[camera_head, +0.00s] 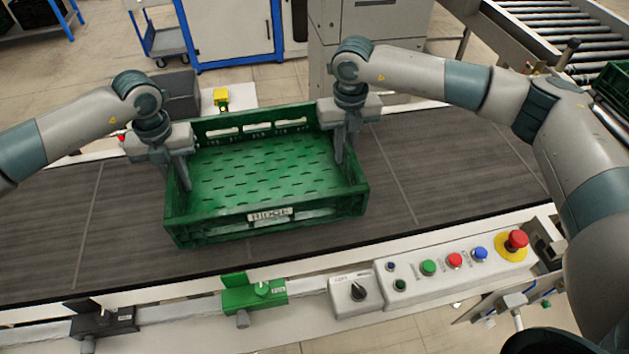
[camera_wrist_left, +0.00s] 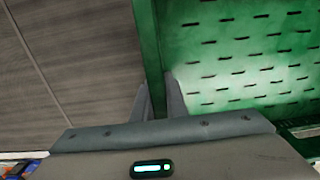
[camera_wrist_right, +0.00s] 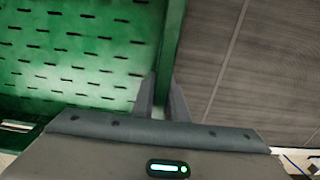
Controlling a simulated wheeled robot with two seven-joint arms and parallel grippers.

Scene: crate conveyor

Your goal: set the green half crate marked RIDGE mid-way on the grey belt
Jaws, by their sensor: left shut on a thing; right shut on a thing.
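The green half crate (camera_head: 270,230) has a white label reading RIDGE on its near wall. It is upright and empty, on or just above the grey belt (camera_head: 440,165); I cannot tell which. My left gripper (camera_head: 183,180) is shut on the crate's left wall, which also shows between the fingers in the left wrist view (camera_wrist_left: 150,50). My right gripper (camera_head: 342,150) is shut on the crate's right wall, seen between the fingers in the right wrist view (camera_wrist_right: 170,50). Part of each side wall is hidden behind the fingers.
A control box with coloured buttons and a red emergency stop (camera_head: 517,240) sits on the near rail. A green sensor block (camera_head: 254,293) and a dark one (camera_head: 104,322) are also there. A yellow device (camera_head: 221,98) stands behind the belt. The belt is bare on both sides of the crate.

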